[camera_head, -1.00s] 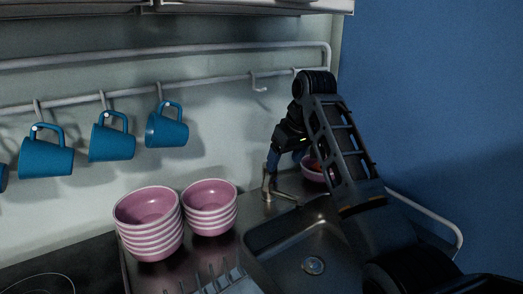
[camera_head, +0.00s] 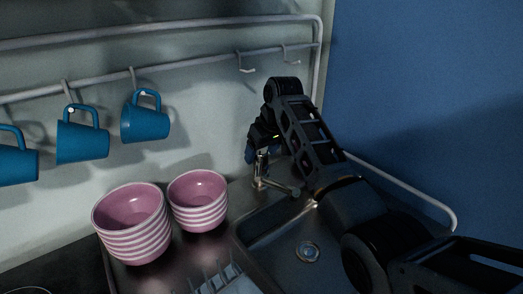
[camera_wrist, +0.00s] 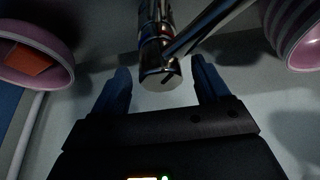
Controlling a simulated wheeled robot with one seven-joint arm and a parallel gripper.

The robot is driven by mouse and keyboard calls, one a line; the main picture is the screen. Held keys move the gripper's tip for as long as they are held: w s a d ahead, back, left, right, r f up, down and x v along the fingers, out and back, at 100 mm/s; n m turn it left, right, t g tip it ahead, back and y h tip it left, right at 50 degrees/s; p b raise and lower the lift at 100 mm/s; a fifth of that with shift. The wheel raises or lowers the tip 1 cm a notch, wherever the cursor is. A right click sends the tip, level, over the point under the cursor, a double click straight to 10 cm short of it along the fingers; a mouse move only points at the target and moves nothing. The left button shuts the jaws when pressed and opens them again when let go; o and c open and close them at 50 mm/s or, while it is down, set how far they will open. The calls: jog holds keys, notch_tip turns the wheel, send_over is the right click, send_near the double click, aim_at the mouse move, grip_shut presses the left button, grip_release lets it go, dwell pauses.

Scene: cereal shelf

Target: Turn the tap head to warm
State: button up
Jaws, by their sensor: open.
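The metal tap (camera_head: 258,170) stands at the back edge of the sink, with its spout reaching to the right. In the wrist view the tap (camera_wrist: 155,40) comes down from the top, and its round head (camera_wrist: 166,76) faces me. My gripper (camera_wrist: 160,90) is open, with one dark blue finger on each side of the tap head. No clear contact shows. In the head view my gripper (camera_head: 252,152) is at the top of the tap and partly hides it.
Two stacks of pink bowls (camera_head: 133,222) (camera_head: 198,202) stand left of the sink (camera_head: 285,265). Blue mugs (camera_head: 83,135) hang from a rail (camera_head: 200,64) behind. In the wrist view, a pink bowl with an orange item (camera_wrist: 30,55) is at left, and striped bowls (camera_wrist: 300,40) are at right.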

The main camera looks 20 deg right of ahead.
jog(key=shift+f, duration=0.15)
jog(key=shift+c, duration=0.2)
grip_shut()
dwell(0.5)
